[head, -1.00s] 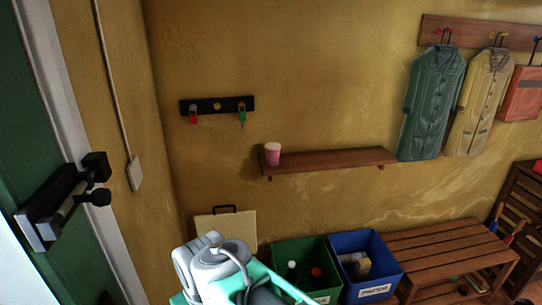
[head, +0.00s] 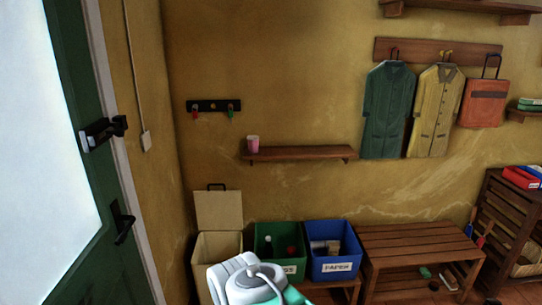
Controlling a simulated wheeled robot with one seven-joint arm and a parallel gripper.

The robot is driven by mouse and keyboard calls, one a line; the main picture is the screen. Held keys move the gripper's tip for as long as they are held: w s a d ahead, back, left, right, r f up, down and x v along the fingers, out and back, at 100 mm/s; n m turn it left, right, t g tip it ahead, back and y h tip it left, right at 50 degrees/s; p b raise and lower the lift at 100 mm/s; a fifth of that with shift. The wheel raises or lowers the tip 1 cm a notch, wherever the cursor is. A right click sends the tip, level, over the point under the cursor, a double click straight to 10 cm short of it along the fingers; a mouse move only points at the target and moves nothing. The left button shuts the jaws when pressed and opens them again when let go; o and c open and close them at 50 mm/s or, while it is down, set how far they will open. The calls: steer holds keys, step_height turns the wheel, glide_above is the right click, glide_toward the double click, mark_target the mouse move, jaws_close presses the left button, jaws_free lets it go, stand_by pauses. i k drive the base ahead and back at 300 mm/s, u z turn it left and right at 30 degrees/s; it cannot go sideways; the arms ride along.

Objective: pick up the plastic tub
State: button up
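A small pink tub (head: 253,144) with a pale rim stands upright at the left end of a brown wall shelf (head: 310,154). It is the only thing I see that looks like a plastic tub. Nothing touches it except the shelf. Part of my white and teal arm shows at the bottom of the view, well below and apart from the tub. The fingers of my gripper are not in view.
Below the shelf stand a cream bin (head: 218,211) with its lid up, a green crate (head: 265,230) and a blue paper crate (head: 351,262). A slatted bench (head: 415,240) is to their right. Coats hang right of the shelf. A green door (head: 85,200) is at left.

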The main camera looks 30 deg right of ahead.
mark_target(253, 140)
steer(key=k, duration=0.25)
steer(key=z, duration=0.85)
steer(key=i, duration=2.05)
steer(key=u, duration=1.85)
steer(key=i, duration=0.5)
steer(key=u, duration=0.15)
